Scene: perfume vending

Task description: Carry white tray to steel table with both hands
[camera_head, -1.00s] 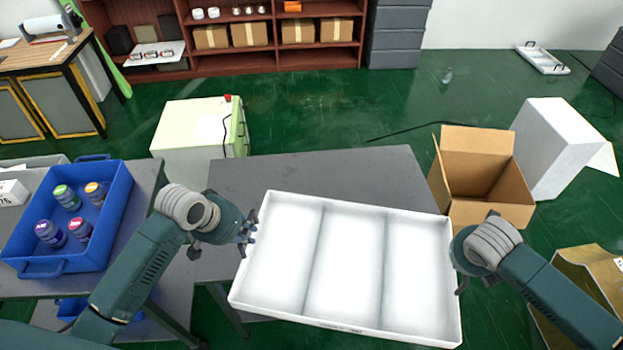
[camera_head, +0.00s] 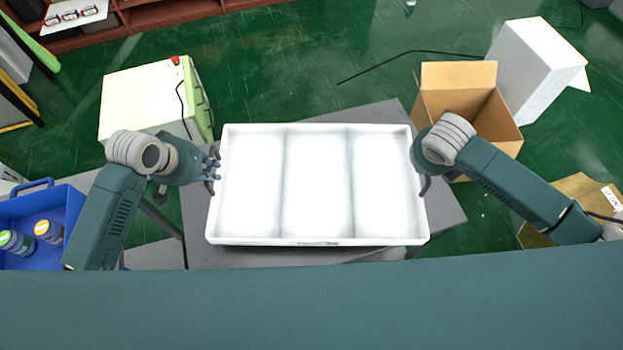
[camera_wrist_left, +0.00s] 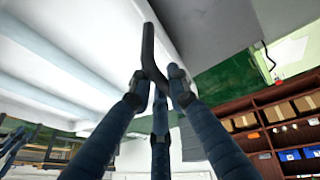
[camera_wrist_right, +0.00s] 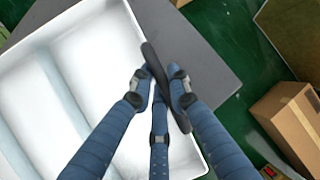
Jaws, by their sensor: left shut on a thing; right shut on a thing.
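The white tray (camera_head: 318,185), empty with three sections, is over the grey table (camera_head: 445,205) in the head view; I cannot tell whether it touches the top. My left gripper (camera_head: 212,170) is shut on the black handle at the tray's left end, and the fingers on this handle show in the left wrist view (camera_wrist_left: 160,85). My right gripper (camera_head: 422,180) is shut on the handle at the right end, seen also in the right wrist view (camera_wrist_right: 165,85). The tray looks roughly level in the head view.
A blue crate (camera_head: 72,205) with several capped bottles is at the left. A pale green cabinet (camera_head: 150,100) stands behind left. An open cardboard box (camera_head: 455,78) and a white box (camera_head: 530,70) stand on the floor behind right.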

